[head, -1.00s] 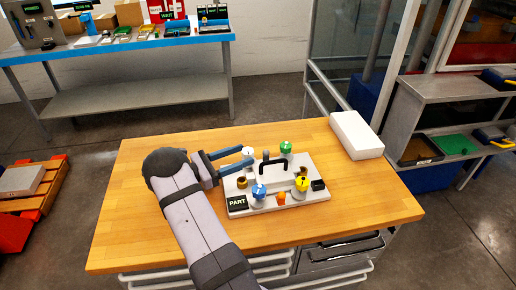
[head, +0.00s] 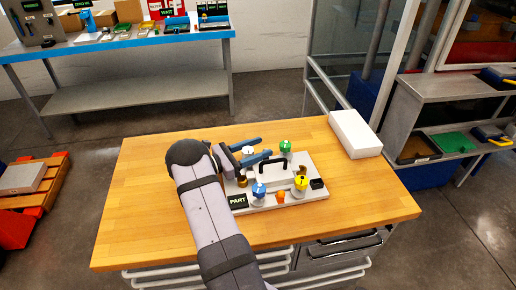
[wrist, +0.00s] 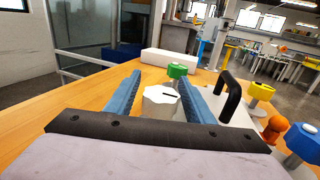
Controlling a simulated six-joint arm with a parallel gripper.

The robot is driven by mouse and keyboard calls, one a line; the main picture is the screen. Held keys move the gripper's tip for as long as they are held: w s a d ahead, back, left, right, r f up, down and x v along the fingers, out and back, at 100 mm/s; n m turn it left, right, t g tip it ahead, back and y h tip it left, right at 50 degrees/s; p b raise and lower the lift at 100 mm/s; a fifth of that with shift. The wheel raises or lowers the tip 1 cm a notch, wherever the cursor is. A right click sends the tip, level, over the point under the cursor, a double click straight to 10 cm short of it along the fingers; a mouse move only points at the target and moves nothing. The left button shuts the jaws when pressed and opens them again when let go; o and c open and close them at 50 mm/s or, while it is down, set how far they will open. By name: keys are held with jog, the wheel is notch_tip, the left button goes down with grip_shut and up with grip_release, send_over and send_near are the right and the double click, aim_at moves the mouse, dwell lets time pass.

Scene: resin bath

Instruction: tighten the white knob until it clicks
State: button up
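The white knob (wrist: 160,102), with a dark line on its top, stands between the two blue fingers of my gripper (wrist: 159,78) in the wrist view. The fingers are open, with a small gap showing on each side of the knob. In the head view my gripper (head: 264,146) reaches in from the left over the back left of the white plate (head: 322,194), and the white knob (head: 248,150) shows partly between the fingers. The knob's lower part is hidden by the gripper.
The plate also bears a green knob (head: 285,146) just beyond the fingertips, a black handle (head: 301,154), a blue knob (head: 259,189), a yellow knob (head: 301,183), an orange knob (head: 281,197) and a PART sign (head: 237,201). A white box (head: 355,134) lies at the back right.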

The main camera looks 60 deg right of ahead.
jog(key=c, duration=0.9)
jog(key=shift+s+f+m+g+y+b, duration=0.1)
jog(key=shift+f+m+g+y+b, duration=0.25)
jog(key=shift+b, duration=0.75)
jog(key=shift+s+a+r+m+g+b, duration=0.15)
jog(key=shift+r+m+g+b, duration=0.2)
jog(key=shift+g, duration=0.2)
jog(key=o, duration=1)
jog(key=shift+o, duration=0.2)
jog(key=shift+a, duration=0.1)
jog(key=shift+b+v, duration=0.95)
jog(key=shift+v, duration=2.65)
jog(key=shift+r, duration=0.1)
